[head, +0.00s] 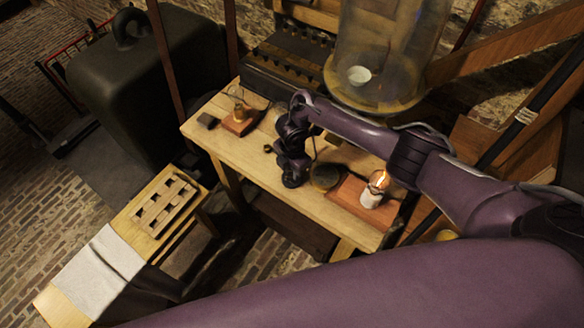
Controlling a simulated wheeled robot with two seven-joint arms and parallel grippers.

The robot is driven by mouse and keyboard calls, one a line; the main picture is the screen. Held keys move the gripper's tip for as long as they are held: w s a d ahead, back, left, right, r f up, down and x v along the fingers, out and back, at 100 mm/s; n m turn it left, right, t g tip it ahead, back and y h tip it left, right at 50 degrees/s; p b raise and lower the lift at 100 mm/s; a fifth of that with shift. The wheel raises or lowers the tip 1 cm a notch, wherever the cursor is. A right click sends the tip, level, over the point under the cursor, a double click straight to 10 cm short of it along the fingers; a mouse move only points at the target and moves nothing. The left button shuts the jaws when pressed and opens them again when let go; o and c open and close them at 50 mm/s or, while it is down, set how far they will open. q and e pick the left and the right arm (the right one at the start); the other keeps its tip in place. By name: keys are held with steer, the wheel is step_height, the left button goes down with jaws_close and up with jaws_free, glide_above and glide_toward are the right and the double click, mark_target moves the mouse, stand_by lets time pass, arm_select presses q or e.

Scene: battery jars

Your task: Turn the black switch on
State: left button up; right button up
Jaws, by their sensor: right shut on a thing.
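My right gripper (293,180) reaches down to the front part of the wooden table. It is shut on a small dark thing at its tips, which appears to be the black switch; the gripper hides most of it, so its lever position cannot be told. A lit bulb (378,181) in a white holder (370,200) stands on a reddish wooden base (350,189) to the right. My left gripper is not in view.
The wooden table (222,103) also bears a small brass device (239,112), a dark block (207,120) and a round dark piece (326,177). A large glass jar (385,50) stands behind. A low bench (152,240) with a wooden rack (165,205) and white cloth (98,268) is at left.

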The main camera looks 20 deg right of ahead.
steer(key=shift+w, duration=0.1)
steer(key=o, duration=1)
steer(key=shift+r, duration=3.95)
